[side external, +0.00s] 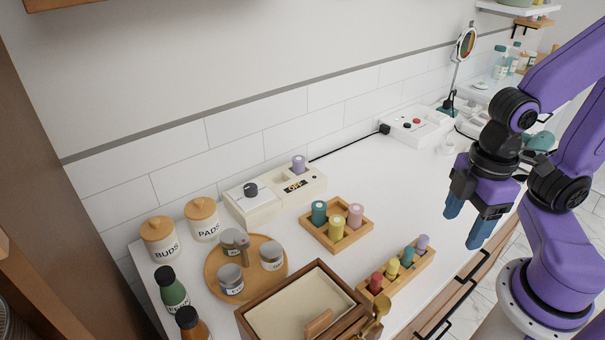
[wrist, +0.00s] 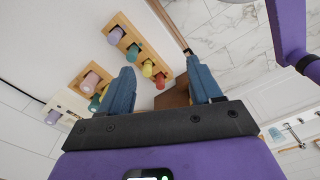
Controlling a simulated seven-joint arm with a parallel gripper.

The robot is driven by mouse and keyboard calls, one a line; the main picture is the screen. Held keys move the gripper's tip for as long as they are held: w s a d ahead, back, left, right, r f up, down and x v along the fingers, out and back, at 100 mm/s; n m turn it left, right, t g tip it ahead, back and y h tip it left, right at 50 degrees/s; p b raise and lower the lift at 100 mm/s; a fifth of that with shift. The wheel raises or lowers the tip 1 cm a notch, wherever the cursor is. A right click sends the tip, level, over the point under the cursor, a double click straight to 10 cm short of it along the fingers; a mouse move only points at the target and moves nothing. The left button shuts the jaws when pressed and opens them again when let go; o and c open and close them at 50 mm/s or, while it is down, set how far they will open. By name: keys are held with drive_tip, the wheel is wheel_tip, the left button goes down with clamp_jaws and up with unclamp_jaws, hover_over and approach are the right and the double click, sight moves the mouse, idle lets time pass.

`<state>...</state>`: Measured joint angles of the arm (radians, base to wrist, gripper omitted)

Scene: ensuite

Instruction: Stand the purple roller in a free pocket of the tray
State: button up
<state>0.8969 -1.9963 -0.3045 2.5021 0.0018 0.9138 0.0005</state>
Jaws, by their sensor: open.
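A purple roller (side external: 422,243) stands at the right end of a narrow wooden rack (side external: 387,283), beside teal, yellow and red rollers; it also shows in the wrist view (wrist: 115,36). Another pale purple roller (side external: 298,164) stands in the white device at the back. The square wooden tray (side external: 326,240) holds a teal roller (side external: 319,212), a cream-yellow roller (side external: 337,226) and a pink roller (side external: 355,215). My gripper (side external: 465,224) is open and empty, above the counter to the right of the rack, touching no roller.
A wooden box (side external: 249,321) with a brass scoop (side external: 377,308) stands left of the rack. A round tray (side external: 216,284) with several jars is further left. The white device (side external: 266,200) stands behind the square tray. The counter right of the square tray is clear.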

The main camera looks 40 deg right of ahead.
drive_tip(key=shift+o, duration=0.5)
drive_tip(key=w+a+r+m+t, duration=0.1)
drive_tip(key=w+a+m, duration=0.25)
drive_tip(key=w, duration=0.45)
drive_tip(key=w+a+r+m+h, duration=0.1)
drive_tip(key=w+a+m, duration=0.1)
drive_tip(key=w+m, duration=0.35)
drive_tip(key=w+a+r+m+t, duration=0.1)
drive_tip(key=w+a+m, duration=0.15)
drive_tip(key=w, duration=0.65)
drive_tip(key=m+t+h, duration=0.1)
drive_tip(key=m+h, duration=0.2)
drive_tip(key=m, duration=0.7)
hover_over(299, 159)
drive_tip(key=a, duration=0.1)
drive_tip(key=f, duration=1.1)
drive_tip(key=shift+s+a+f, duration=0.15)
drive_tip(key=shift+s+f, duration=0.05)
drive_tip(key=shift+f, duration=0.1)
drive_tip(key=shift+s+x, duration=0.2)
drive_tip(key=shift+x, duration=1.15)
drive_tip(key=shift+s+x, duration=0.2)
drive_tip(key=shift+x, duration=1.1)
drive_tip(key=shift+a+f, duration=0.1)
drive_tip(key=shift+f, duration=0.05)
drive_tip(key=c, duration=1.1)
